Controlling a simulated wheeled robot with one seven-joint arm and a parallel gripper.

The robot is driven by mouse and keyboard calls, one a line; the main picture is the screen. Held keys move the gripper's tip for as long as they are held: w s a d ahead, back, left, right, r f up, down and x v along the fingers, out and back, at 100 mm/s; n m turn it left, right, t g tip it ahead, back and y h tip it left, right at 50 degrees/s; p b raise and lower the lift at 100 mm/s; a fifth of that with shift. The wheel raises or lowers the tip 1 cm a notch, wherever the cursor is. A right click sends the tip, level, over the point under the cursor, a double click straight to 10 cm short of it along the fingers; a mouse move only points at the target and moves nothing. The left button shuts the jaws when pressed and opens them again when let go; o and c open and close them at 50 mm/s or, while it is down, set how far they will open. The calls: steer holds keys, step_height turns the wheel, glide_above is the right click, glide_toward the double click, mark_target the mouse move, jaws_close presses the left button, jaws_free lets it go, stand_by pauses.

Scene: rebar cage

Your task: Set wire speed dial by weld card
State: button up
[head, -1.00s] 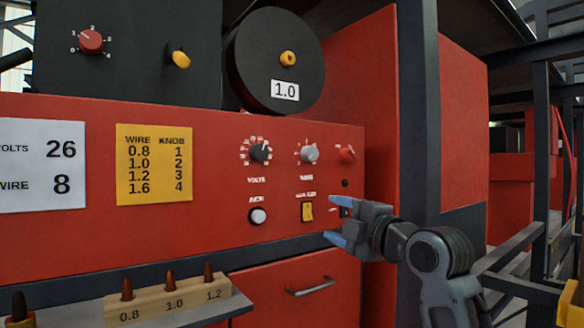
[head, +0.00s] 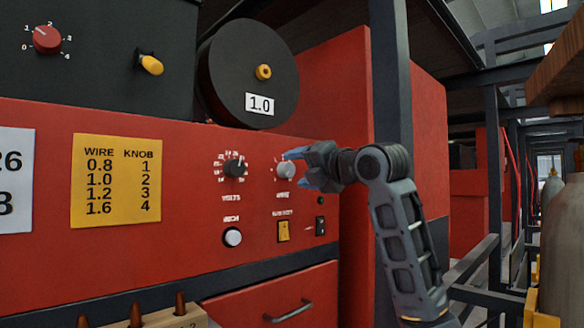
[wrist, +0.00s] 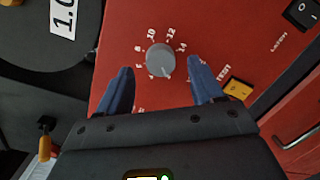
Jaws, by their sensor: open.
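The wire speed dial is a grey knob (head: 286,170) on the red panel, right of the black volts dial (head: 235,168). In the wrist view the wire speed dial (wrist: 160,58) shows 8, 10, 12 and 14 around it, and its white pointer line points down, away from these numbers. My gripper (head: 302,170) is open at the dial's right; in the wrist view its blue fingers (wrist: 160,78) stand either side of the dial, apart from it. The white weld card (head: 15,180) is cut off at the left edge, showing 26 and 8.
A yellow wire/knob chart (head: 116,181) is on the panel. Below the dials are a white button (head: 232,237), a yellow switch (head: 283,231) and a black rocker (head: 320,226). A black spool (head: 248,75) marked 1.0 sits above. A dark post (head: 391,120) stands right of the panel.

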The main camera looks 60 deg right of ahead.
mark_target(290, 170)
steer(key=shift+x, duration=1.5)
steer(key=c, duration=1)
steer(key=shift+c, duration=0.2)
